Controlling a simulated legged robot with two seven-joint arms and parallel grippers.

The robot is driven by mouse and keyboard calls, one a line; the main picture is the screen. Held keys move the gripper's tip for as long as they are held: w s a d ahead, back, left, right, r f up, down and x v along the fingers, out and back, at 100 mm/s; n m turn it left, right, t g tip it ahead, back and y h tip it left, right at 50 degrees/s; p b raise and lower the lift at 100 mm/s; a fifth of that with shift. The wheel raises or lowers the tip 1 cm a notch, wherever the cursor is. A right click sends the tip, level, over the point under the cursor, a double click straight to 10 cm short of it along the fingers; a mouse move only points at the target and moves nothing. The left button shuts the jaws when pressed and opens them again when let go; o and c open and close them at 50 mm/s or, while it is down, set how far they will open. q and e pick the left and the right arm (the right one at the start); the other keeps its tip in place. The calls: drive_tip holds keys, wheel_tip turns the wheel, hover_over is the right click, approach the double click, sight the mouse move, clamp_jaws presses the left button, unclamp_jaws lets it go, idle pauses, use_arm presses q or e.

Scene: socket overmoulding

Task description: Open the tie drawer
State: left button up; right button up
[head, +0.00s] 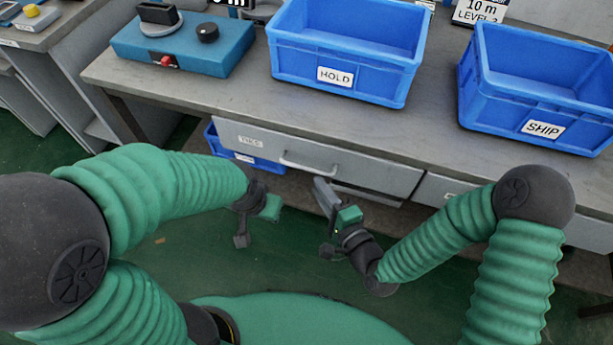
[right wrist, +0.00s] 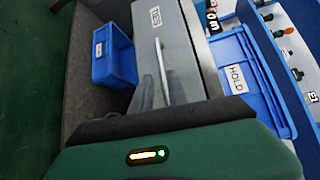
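The tie drawer (head: 355,172) is a grey front under the bench top, with a label reading TIES (head: 250,141) at its left end. It looks shut. Its pale bar handle (head: 308,167) is at the middle; the drawer (right wrist: 180,60) and handle (right wrist: 162,72) also show in the right wrist view.
On the bench (head: 240,92) stand a HOLD bin (head: 345,90), a SHIP bin (head: 495,105) and a blue device (head: 185,50). A blue bin (head: 225,150) sits below the bench behind the drawer's left end. Another drawer (head: 440,190) is at right. Green floor lies in front.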

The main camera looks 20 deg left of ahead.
sight(308, 168)
drive_tip(key=x, duration=0.3)
drive_tip(key=b+x, duration=0.1)
drive_tip(key=x, duration=0.3)
drive_tip(key=shift+w+d, duration=0.15)
drive_tip(key=shift+w, duration=0.15)
drive_tip(key=shift+a, duration=0.3)
clamp_jaws()
drive_tip(key=shift+d, duration=0.1)
drive_tip(key=shift+d+f, duration=0.15)
drive_tip(key=shift+f, duration=0.05)
idle(0.3)
